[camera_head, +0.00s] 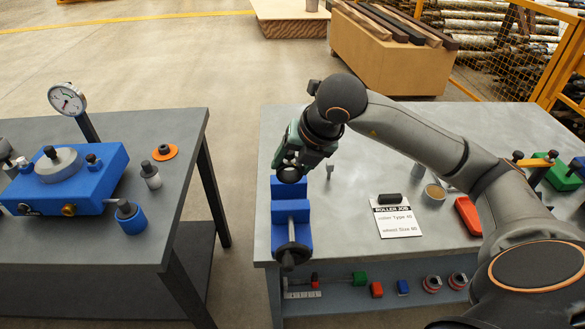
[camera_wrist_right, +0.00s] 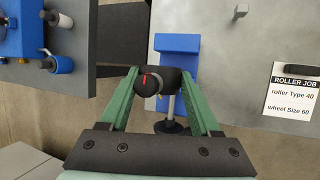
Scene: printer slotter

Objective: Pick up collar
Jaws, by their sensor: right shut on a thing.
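My right gripper (camera_head: 300,158) is over the near left part of the right-hand table. In the right wrist view its green fingers (camera_wrist_right: 160,84) are closed on a dark round piece (camera_wrist_right: 148,83) with a red mark, which looks like the collar. The piece also shows below the gripper in the head view (camera_head: 289,174). It appears just above the far end of a blue vise (camera_head: 291,212); I cannot tell whether they touch. The vise also shows behind the fingers in the wrist view (camera_wrist_right: 177,44). My left gripper is not in view.
Small coloured parts sit on the lower shelf (camera_head: 340,302). A blue gauge fixture (camera_head: 65,182) is on the left table; a gap separates the tables.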

